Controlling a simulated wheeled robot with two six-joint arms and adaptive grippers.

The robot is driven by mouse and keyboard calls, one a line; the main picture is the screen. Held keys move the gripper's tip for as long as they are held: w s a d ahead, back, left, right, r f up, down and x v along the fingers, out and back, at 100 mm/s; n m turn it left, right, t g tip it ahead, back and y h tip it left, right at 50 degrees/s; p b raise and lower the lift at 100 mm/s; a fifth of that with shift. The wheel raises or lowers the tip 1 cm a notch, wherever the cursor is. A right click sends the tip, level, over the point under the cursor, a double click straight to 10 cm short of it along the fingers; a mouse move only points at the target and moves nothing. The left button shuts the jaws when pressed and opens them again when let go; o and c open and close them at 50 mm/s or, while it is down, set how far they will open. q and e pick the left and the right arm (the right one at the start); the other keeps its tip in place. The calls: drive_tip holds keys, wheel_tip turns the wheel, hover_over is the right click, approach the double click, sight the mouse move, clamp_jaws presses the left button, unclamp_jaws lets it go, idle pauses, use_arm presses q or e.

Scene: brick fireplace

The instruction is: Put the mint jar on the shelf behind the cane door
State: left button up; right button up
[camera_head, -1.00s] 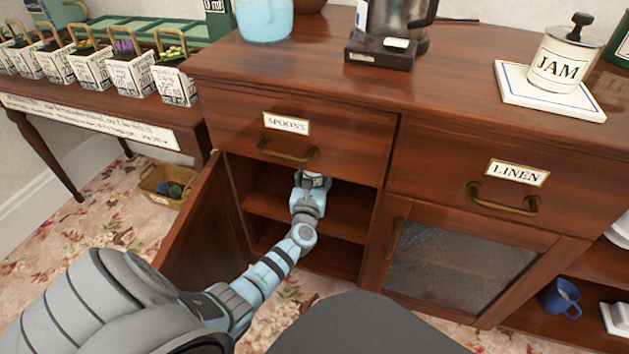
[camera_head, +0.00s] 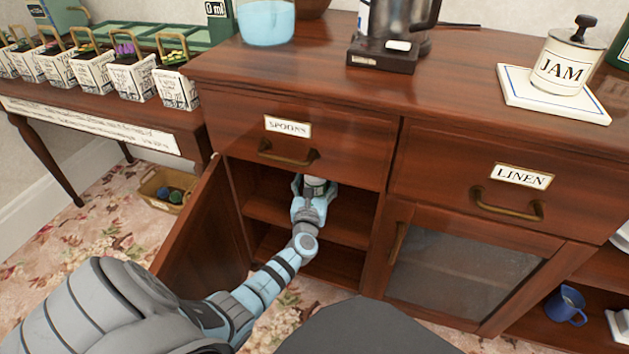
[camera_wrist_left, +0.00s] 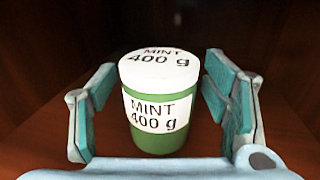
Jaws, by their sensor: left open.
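The mint jar (camera_wrist_left: 157,105) is green with a white lid and a white label reading MINT 400 g. It stands upright on the wooden shelf (camera_wrist_left: 55,135) inside the left cabinet. My left gripper (camera_wrist_left: 163,85) is open, with its teal pads on either side of the jar and gaps visible on both sides. In the head view my left gripper (camera_head: 314,188) reaches into the open compartment under the SPOONS drawer (camera_head: 330,130), and the jar's pale top (camera_head: 315,181) shows just beyond it. The open door (camera_head: 205,235) swings out to the left. My right gripper is not in view.
A glass-fronted door (camera_head: 460,270) below the LINEN drawer (camera_head: 520,185) is closed. The counter holds a jam jar (camera_head: 560,65) on a board and a coffee maker (camera_head: 390,40). A basket (camera_head: 165,190) sits on the floor at left.

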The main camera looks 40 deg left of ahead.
use_arm(q)
drive_tip(key=shift+s+d, duration=0.15)
drive_tip(key=shift+s, duration=0.2)
drive_tip(key=p+v, duration=0.3)
drive_tip(key=v, duration=0.8)
drive_tip(key=shift+w+r, duration=0.1)
drive_tip(key=d+r+m+t+h, duration=0.1)
drive_tip(key=d+r+m+h, duration=0.1)
drive_tip(key=d+m+h, duration=0.5)
drive_tip(key=d+r+m+t+h, duration=0.1)
drive_tip(key=d+r+m, duration=0.3)
drive_tip(key=m, duration=0.7)
drive_tip(key=s+d+f+m+g+h, duration=0.2)
drive_tip(key=d+f+m+g+h, duration=0.15)
drive_tip(key=f+m, duration=0.45)
drive_tip(key=s+a+f+m+g+y, duration=0.3)
drive_tip(key=s+f+m+g, duration=0.8)
drive_tip(key=s+f+m, duration=0.5)
drive_tip(key=s+f, duration=0.6)
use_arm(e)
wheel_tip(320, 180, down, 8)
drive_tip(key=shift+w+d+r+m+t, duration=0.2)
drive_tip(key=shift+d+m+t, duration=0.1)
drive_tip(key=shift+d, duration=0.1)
use_arm(q)
drive_tip(key=shift+a+r, duration=0.1)
drive_tip(key=shift+a, duration=0.05)
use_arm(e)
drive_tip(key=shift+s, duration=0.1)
